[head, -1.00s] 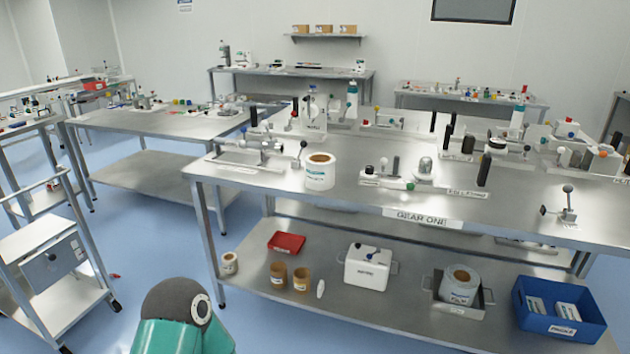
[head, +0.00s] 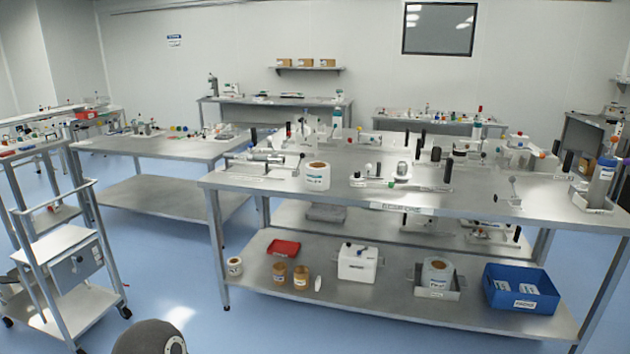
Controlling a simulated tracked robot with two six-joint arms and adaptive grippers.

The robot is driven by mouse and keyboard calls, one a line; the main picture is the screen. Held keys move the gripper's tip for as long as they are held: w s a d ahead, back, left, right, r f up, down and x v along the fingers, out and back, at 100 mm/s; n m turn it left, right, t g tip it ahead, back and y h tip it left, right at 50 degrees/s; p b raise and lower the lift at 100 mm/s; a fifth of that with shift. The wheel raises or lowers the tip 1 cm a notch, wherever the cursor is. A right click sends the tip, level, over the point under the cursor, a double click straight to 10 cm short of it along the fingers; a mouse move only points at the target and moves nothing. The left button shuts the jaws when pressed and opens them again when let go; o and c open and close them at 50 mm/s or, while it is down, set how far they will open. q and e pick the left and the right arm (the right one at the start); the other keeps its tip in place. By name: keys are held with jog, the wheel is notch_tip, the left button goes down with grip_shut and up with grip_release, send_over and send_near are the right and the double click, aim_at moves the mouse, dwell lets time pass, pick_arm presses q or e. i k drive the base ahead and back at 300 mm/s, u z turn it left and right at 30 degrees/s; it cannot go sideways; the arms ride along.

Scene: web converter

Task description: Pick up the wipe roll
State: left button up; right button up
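A white roll with a brown core (head: 316,177) and a label stands upright on the near left part of the steel table's top. A similar roll (head: 437,274) stands in a grey metal tray (head: 452,294) on the table's lower shelf. The labels are too small to read, so I cannot tell which one is the wipe roll. Neither of my grippers is in view. Only a dark rounded part of my own arm shows at the bottom left, far from both rolls.
The steel table (head: 240,183) carries several fixtures. Its lower shelf also holds a blue bin (head: 520,301), a white box (head: 357,265), a red tray (head: 284,247) and brown jars. A white cart (head: 60,243) stands at the left. Blue floor between cart and table is clear.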

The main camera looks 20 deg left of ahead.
aim_at(318, 173)
jog(key=u, duration=0.35)
jog(key=i, duration=0.95)
jog(key=u, duration=0.6)
jog(key=i, duration=1.8)
jog(key=z, duration=0.45)
